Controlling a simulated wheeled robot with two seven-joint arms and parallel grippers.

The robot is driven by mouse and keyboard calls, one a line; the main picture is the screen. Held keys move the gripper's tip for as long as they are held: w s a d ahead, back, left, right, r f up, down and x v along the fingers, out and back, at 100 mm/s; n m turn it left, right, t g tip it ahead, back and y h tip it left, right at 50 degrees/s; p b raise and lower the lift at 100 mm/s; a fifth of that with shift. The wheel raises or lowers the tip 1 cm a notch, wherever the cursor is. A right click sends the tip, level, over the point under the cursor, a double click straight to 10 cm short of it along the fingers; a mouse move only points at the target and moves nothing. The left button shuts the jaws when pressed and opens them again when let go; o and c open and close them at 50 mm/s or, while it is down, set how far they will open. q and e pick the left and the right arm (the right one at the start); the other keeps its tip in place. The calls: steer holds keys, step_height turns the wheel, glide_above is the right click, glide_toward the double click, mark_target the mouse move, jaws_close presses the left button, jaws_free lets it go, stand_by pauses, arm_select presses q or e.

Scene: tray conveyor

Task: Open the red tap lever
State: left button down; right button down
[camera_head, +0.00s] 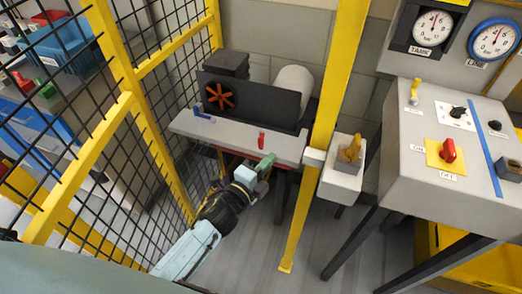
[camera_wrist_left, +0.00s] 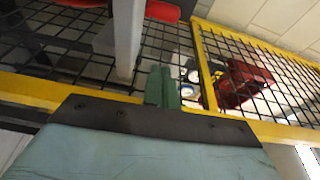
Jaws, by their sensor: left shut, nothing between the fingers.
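The red tap lever (camera_head: 261,138) stands upright on the front part of a grey shelf (camera_head: 228,131) in the head view. My left gripper (camera_head: 266,162), with green fingers, is just below and in front of this lever, near the shelf's front edge. Its fingers are shut and empty; they also show together in the left wrist view (camera_wrist_left: 162,86). I cannot tell whether they touch the shelf or lever. A red rounded part (camera_wrist_left: 163,10) shows at the top of the wrist view; I cannot tell whether it is the lever. My right gripper is not in view.
A blue lever (camera_head: 203,114) sits left on the shelf, before a dark panel with an orange handwheel (camera_head: 220,95). A yellow post (camera_head: 327,120) stands right of the shelf. Yellow-framed mesh fencing (camera_head: 137,100) stands left. A control box (camera_head: 445,140) with a red knob is at right.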

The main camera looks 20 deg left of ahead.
arm_select(q)
steer(key=w+a, duration=0.2)
steer(key=shift+w, duration=0.4)
steer(key=shift+w+a+f, duration=0.1)
steer(key=shift+w+a, duration=0.2)
steer(key=shift+a, duration=0.2)
steer(key=shift+s+a+p, duration=0.15)
steer(key=shift+a+p, duration=0.05)
steer(key=shift+a, duration=0.55)
steer(key=shift+s+a+p, duration=0.1)
steer(key=shift+a+p, duration=0.1)
steer(key=shift+a, duration=0.55)
